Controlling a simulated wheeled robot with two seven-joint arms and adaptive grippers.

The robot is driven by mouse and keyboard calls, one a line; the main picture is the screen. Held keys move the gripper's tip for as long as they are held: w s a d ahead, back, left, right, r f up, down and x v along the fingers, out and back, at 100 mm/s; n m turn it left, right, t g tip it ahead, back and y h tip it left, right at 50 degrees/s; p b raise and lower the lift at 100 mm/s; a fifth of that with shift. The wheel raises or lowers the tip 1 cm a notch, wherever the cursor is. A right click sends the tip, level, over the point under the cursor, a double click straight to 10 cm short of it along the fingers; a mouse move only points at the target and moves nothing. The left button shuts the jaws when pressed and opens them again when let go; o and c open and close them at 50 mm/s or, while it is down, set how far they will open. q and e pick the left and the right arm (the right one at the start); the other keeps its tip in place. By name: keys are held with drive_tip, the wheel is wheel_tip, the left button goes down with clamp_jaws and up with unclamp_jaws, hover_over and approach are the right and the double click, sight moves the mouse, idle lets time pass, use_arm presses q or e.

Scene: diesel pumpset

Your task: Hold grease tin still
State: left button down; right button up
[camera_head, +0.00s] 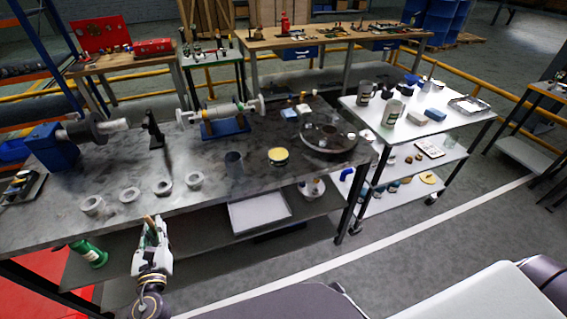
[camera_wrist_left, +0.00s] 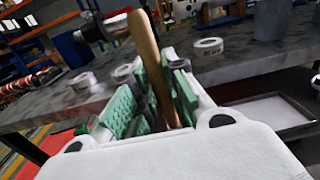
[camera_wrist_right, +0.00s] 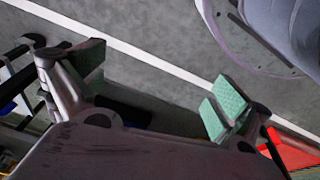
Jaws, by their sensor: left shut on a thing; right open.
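The grease tin (camera_head: 278,156), a short round tin with yellow showing at its top, stands on the dark metal bench in the head view, near its right part. No gripper touches it. My left gripper (camera_head: 152,230) is in front of the bench's near edge, left of the tin, shut on a wooden handle (camera_wrist_left: 152,65) that sticks up between the green pads. The handle's lower end is hidden in the jaws. My right gripper (camera_wrist_right: 155,88) shows only in its wrist view, open and empty above the grey floor.
A dark grey cup (camera_head: 234,163) stands left of the tin, and a round tray (camera_head: 328,153) with small items lies right of it. Several metal rings (camera_head: 163,187) line the near left of the bench (camera_head: 70,180). A white trolley (camera_head: 425,132) stands to the right.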

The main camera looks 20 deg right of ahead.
use_arm(q)
drive_tip(key=shift+w+r+b, duration=0.3)
drive_tip(key=shift+r+b, duration=0.05)
drive_tip(key=shift+b, duration=0.6)
drive_tip(key=shift+w+d+r+b, duration=0.15)
drive_tip(key=shift+r+b, duration=0.25)
drive_tip(key=shift+b, duration=0.45)
use_arm(e)
drive_tip(key=w+r+t, duration=0.1)
drive_tip(key=w+r, duration=0.1)
drive_tip(key=r, duration=1.2)
drive_tip(key=w+r, duration=0.2)
drive_tip(key=r, duration=1.3)
use_arm(q)
drive_tip(key=shift+r, duration=0.1)
use_arm(e)
drive_tip(key=t+y, duration=0.3)
drive_tip(key=t, duration=0.7)
approach(277, 153)
drive_tip(key=v, duration=0.3)
drive_tip(key=shift+d+n, duration=0.2)
drive_tip(key=shift+n, duration=0.1)
drive_tip(key=shift+w, duration=0.15)
use_arm(q)
drive_tip(key=shift+f+b, duration=0.45)
drive_tip(key=shift+b, duration=0.05)
use_arm(e)
drive_tip(key=shift+x, duration=5.9)
